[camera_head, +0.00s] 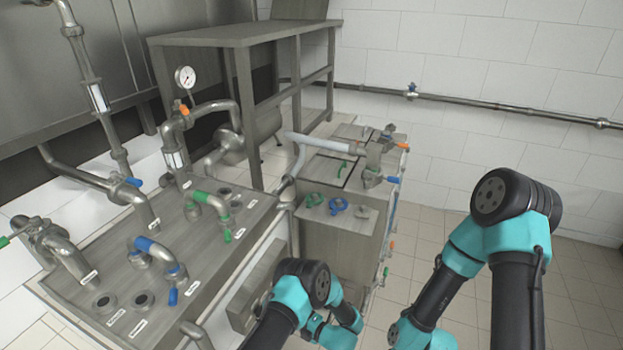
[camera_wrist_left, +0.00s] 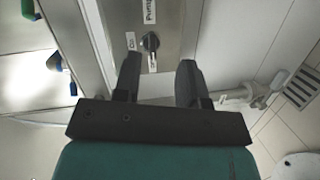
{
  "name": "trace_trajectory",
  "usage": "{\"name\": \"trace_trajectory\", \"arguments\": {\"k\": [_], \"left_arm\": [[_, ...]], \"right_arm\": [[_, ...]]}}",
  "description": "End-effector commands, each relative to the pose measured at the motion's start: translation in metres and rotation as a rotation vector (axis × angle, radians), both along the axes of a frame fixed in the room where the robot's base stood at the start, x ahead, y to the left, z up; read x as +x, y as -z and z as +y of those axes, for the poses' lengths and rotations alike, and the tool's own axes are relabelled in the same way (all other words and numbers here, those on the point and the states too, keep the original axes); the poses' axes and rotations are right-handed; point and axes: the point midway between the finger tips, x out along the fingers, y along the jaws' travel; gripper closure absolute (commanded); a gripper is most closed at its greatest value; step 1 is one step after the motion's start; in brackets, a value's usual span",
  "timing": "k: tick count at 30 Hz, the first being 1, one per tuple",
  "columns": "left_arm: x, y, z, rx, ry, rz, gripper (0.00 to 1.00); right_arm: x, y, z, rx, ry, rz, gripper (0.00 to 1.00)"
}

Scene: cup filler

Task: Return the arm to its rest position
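My left gripper (camera_wrist_left: 159,68) is open in the left wrist view, with a clear gap between its two dark fingers. Nothing is held between them. A black rotary knob (camera_wrist_left: 150,42) on a grey panel (camera_wrist_left: 168,15) shows just beyond the fingertips, nearer the left finger; I cannot tell whether they touch. Labels reading "Pump" and "On" are beside it. In the head view my left arm (camera_head: 290,305) is bent low at the bottom centre, and its gripper is hidden. My right arm (camera_head: 510,215) is bent at the right, and its gripper is not seen.
A steel counter (camera_head: 215,270) with pipes and green and blue valve handles stands left of my left arm. A steel cabinet (camera_head: 345,235) with valves stands behind it. A wall pipe (camera_head: 480,101) runs along the back. Tiled floor (camera_head: 570,300) is open at the right.

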Motion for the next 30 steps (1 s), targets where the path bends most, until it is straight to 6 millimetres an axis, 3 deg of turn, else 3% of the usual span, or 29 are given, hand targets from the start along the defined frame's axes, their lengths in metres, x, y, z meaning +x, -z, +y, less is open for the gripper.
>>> {"name": "trace_trajectory", "arguments": {"k": [6,10,14,20,23,30], "left_arm": [[0.036,-0.012,0.043,-0.021,0.339,0.327,0.62],[0.038,-0.018,0.064,-0.01,0.562,0.523,0.62],[0.027,-0.024,0.082,0.01,0.776,0.694,0.62],[-0.009,-0.036,0.106,0.044,1.076,0.905,0.62],[-0.037,-0.045,0.12,0.066,1.242,1.007,0.62],[-0.135,-0.079,0.156,0.117,1.686,1.216,0.62]], "right_arm": [[0.0,0.0,0.0,0.0,0.0,0.0,1.0],[0.0,0.0,0.0,0.0,0.0,0.0,1.0],[0.0,0.0,0.0,0.0,0.0,0.0,1.0],[0.0,0.0,0.0,0.0,0.0,0.0,1.0],[0.0,0.0,0.0,0.0,0.0,0.0,1.0],[0.0,0.0,0.0,0.0,0.0,0.0,1.0]]}}
